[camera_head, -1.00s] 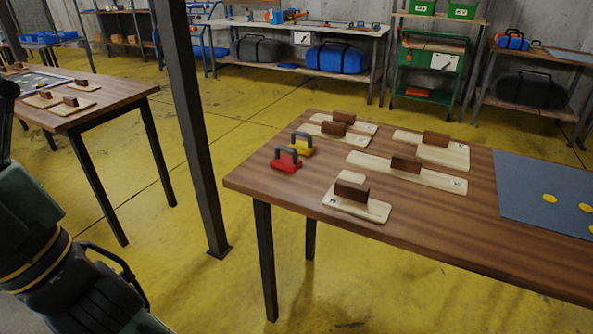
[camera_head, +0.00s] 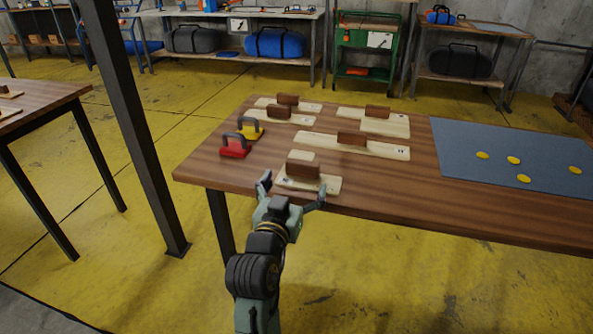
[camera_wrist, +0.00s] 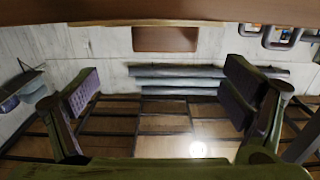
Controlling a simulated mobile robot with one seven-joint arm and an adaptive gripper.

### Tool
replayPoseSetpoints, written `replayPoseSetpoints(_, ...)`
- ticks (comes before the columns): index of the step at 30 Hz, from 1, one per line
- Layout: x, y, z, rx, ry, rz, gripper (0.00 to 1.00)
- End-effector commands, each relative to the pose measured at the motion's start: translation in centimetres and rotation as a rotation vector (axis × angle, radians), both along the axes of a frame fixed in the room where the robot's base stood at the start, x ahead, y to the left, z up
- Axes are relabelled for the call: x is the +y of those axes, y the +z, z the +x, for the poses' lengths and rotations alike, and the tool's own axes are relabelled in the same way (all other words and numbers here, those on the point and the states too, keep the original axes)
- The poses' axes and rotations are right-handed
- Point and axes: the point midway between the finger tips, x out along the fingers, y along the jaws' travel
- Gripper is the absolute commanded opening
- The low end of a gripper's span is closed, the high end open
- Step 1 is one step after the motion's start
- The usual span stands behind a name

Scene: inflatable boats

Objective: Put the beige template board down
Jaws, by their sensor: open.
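Several pale beige boards with brown block handles lie flat on the brown table. The nearest beige template board (camera_head: 330,185) is by the table's front edge, with its brown handle (camera_head: 303,170) standing on it. My gripper (camera_head: 293,189) is open and empty at this board's near side, its two fingers spread left and right. In the wrist view my gripper (camera_wrist: 162,88) also shows open, with nothing between the fingers. A brown block (camera_wrist: 165,39) is above the gap there. I cannot tell whether a finger touches the board.
Beside the boards are a red-based tool (camera_head: 235,147) and a yellow-based tool (camera_head: 251,128). A longer board (camera_head: 385,149) lies behind. A blue-grey mat (camera_head: 465,135) with several yellow discs covers the right. A dark post (camera_head: 135,130) stands left of the table.

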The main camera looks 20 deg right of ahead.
Motion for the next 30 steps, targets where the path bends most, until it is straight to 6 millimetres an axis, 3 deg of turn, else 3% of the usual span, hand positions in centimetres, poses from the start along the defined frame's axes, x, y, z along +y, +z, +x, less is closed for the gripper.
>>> replayPoseSetpoints(19,-4.0,0.0,6.9,-0.003,0.004,0.001,0.93)
replayPoseSetpoints(30,-4.3,-0.2,7.4,-0.003,0.006,-0.001,0.90)
